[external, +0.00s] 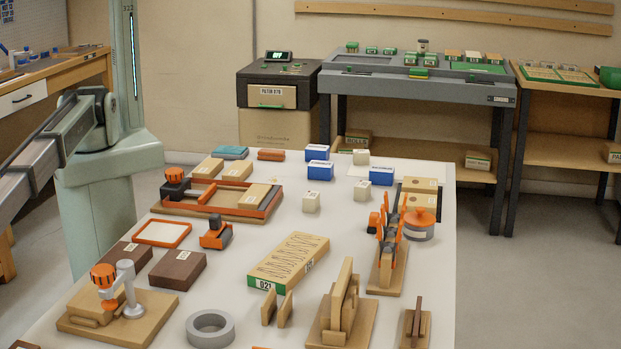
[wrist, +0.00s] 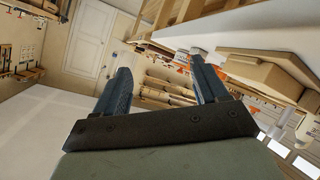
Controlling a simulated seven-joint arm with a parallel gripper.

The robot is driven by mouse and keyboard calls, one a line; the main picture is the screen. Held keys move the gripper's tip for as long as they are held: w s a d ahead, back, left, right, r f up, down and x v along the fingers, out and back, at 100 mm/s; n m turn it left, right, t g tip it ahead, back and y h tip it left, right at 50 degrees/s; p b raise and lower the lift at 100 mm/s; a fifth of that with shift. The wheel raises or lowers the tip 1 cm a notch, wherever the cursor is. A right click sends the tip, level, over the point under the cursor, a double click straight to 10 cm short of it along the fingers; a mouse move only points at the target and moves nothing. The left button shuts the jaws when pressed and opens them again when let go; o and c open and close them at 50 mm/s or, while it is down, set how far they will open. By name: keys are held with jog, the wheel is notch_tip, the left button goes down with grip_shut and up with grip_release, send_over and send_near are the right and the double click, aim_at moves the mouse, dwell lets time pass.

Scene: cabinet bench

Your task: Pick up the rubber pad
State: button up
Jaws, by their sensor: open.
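I cannot tell for sure which thing is the rubber pad. A flat teal block (external: 230,153) lies at the far left edge of the white table (external: 360,178), and an orange-brown block (external: 271,155) lies to its right. My gripper (wrist: 160,72) shows in the wrist view with its two dark fingers wide apart and nothing between them. In the external view my arm runs out of the left edge, and the gripper is out of frame. The wrist view is tilted and shows no clear pad.
The table holds an orange-framed wooden tray (external: 220,197), blue-and-white boxes (external: 320,170), a clamp stand (external: 118,310), a grey tape ring (external: 211,329) and a wooden box marked 021 (external: 289,262). Bare table lies around the middle. A grey bench (external: 420,85) stands behind.

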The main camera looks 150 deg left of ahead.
jog(key=w+a+r+n+y, duration=0.1)
jog(key=w+a+r, duration=0.3)
jog(key=a, duration=0.6)
jog(key=w+a+r+n+y, duration=0.1)
jog(key=w+a+r+y, duration=0.1)
jog(key=w+a, duration=0.6)
jog(key=w+a+r+n+y, duration=0.1)
jog(key=w+a+r, duration=0.3)
jog(key=a, duration=0.9)
jog(key=s+a+f+n+g+y, duration=0.1)
jog(key=a+g+y, duration=0.1)
jog(key=a, duration=1.4)
jog(key=s+a+f+n+g+y, duration=0.1)
jog(key=s+a+g, duration=0.1)
jog(key=a, duration=1.3)
jog(key=n+g, duration=0.5)
jog(key=g, duration=0.1)
send_over(374, 214)
jog(key=shift+y, duration=0.4)
jog(key=f, duration=0.7)
jog(key=shift+s+f, duration=0.15)
jog(key=shift+s, duration=0.1)
jog(key=shift+w+f, duration=0.15)
jog(key=shift+f, duration=1.25)
jog(key=shift+w+f, duration=0.15)
jog(key=shift+f, duration=1.25)
jog(key=c, duration=1.1)
